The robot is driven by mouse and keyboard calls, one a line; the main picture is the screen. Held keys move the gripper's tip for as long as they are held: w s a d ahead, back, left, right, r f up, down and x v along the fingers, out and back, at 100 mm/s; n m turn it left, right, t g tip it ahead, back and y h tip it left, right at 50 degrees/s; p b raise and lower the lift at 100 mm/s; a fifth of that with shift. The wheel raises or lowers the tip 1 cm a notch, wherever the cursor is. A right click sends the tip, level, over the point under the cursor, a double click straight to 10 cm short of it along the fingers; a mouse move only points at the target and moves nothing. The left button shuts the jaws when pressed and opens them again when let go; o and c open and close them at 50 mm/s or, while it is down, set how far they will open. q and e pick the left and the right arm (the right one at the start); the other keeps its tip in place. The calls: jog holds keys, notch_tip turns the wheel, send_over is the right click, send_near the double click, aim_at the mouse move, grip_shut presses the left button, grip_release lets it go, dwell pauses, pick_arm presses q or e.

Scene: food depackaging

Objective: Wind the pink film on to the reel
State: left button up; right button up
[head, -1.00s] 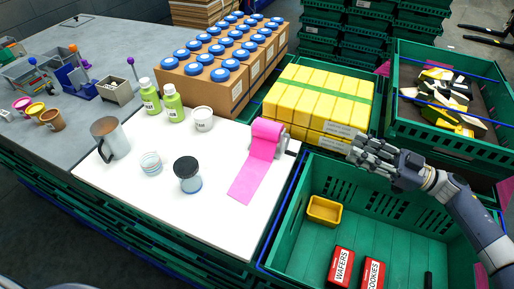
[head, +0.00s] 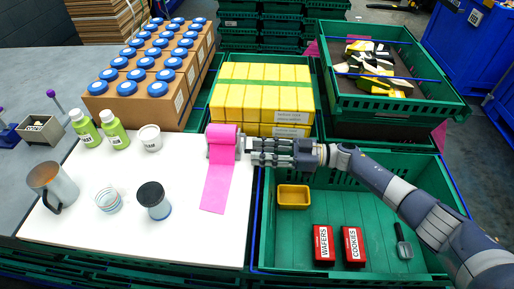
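The pink film (head: 217,185) hangs from a roll on the reel (head: 239,147) and lies as a flat strip over the white board toward the front. The reel stands near the board's right back corner. My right gripper (head: 252,152) points left, with its fingertips close beside the reel's right end. I cannot tell whether it touches the reel. Its fingers lie side by side, and I cannot tell whether they are open or shut. My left gripper is not in view.
The white board (head: 190,230) also holds a metal mug (head: 52,186), a glass (head: 108,200), a black-lidded jar (head: 154,203), a white tub (head: 150,138) and green bottles (head: 114,129). Yellow packs (head: 258,100) stand behind the reel. A green crate (head: 345,215) lies under my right arm.

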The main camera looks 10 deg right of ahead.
jog(key=shift+w+a, duration=0.15)
jog(key=shift+a, duration=0.5)
grip_shut()
jog(key=shift+w+d+f+n+b, duration=0.1)
jog(key=shift+w+f+n+b, duration=0.2)
jog(key=shift+n+b, duration=0.5)
jog(key=shift+r, duration=0.15)
